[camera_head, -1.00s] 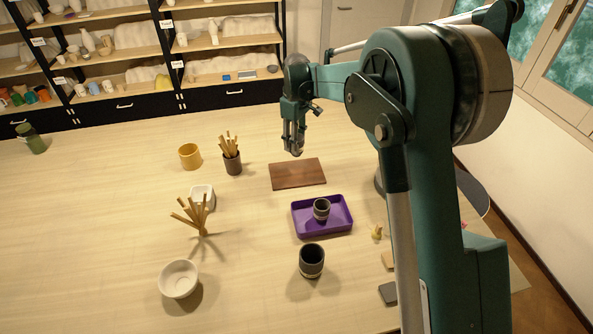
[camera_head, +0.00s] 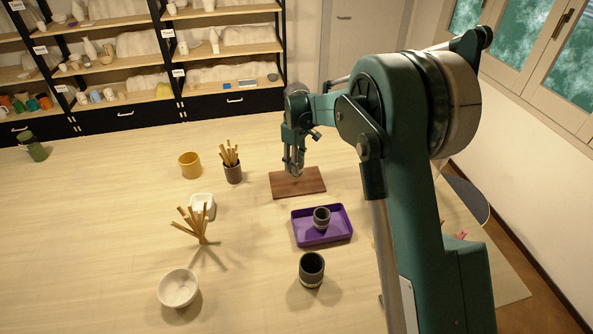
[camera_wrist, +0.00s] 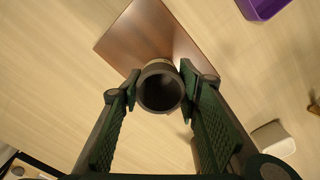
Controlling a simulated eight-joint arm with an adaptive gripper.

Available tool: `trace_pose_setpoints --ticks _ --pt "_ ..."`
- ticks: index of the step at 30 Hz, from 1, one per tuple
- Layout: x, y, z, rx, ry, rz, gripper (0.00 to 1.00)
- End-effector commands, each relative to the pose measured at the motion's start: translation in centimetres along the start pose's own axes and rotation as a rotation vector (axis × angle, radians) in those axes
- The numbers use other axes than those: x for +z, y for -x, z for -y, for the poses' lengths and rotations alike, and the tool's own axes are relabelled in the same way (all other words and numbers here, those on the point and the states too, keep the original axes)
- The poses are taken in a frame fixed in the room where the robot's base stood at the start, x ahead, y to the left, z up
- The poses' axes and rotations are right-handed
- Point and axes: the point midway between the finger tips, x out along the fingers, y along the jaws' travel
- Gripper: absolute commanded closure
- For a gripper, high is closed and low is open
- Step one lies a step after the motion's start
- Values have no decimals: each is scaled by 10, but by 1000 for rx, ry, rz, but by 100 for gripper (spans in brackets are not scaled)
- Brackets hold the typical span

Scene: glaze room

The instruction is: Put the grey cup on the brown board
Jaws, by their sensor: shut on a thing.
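The grey cup (camera_wrist: 160,88) is between my gripper's fingers in the wrist view, its open mouth facing the camera. My gripper (camera_wrist: 160,95) is shut on it. The brown board (camera_wrist: 150,35) shows just beyond the cup, which overlaps its edge in that view. In the head view my gripper (camera_head: 293,172) points down over the back part of the brown board (camera_head: 300,187); the held cup is hard to make out there. I cannot tell whether the cup touches the board.
A purple tray (camera_head: 338,235) holding a small dark cup (camera_head: 321,217) lies in front of the board. A larger dark cup (camera_head: 311,268) stands nearer. A brown pot of sticks (camera_head: 233,172) and a yellow cup (camera_head: 190,165) stand left of the board.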

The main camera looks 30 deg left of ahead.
Motion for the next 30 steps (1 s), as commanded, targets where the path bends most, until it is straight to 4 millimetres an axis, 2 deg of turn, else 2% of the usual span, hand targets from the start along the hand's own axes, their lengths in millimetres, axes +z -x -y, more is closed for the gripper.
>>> trace_pose_setpoints --ticks 10,25,26,29,30 --pt "0 -32 0 0 0 0 81" --pt "0 -38 0 0 0 0 81" --pt "0 -38 0 0 0 0 65" --pt "0 -38 0 0 0 0 52" --pt "0 -38 0 0 0 0 52"
